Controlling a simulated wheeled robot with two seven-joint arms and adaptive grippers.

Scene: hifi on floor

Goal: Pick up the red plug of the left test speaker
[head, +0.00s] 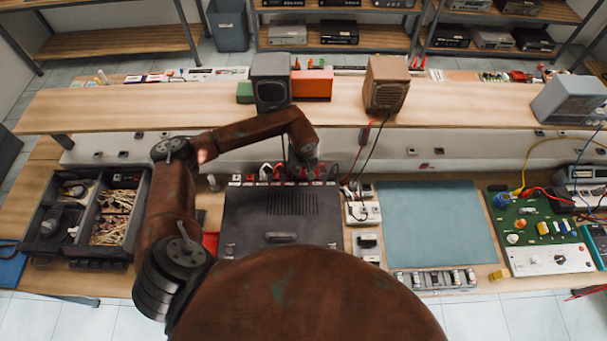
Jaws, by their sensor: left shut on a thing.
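The left test speaker (271,82) is a grey box on the raised shelf, with a dark cable (283,142) hanging down behind the black amplifier (281,222). Several small red and white plugs and sockets (268,172) line the amplifier's back edge. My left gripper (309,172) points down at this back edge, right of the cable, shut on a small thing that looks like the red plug. The fingertips are tiny here and largely hide what they hold. My right gripper is not in view.
A brown speaker (386,85) stands to the right, with red and black cables hanging down. A compartment tray (88,215) is at left, a teal mat (436,224) and a green circuit board (536,225) at right. The raised shelf (185,108) runs behind my gripper.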

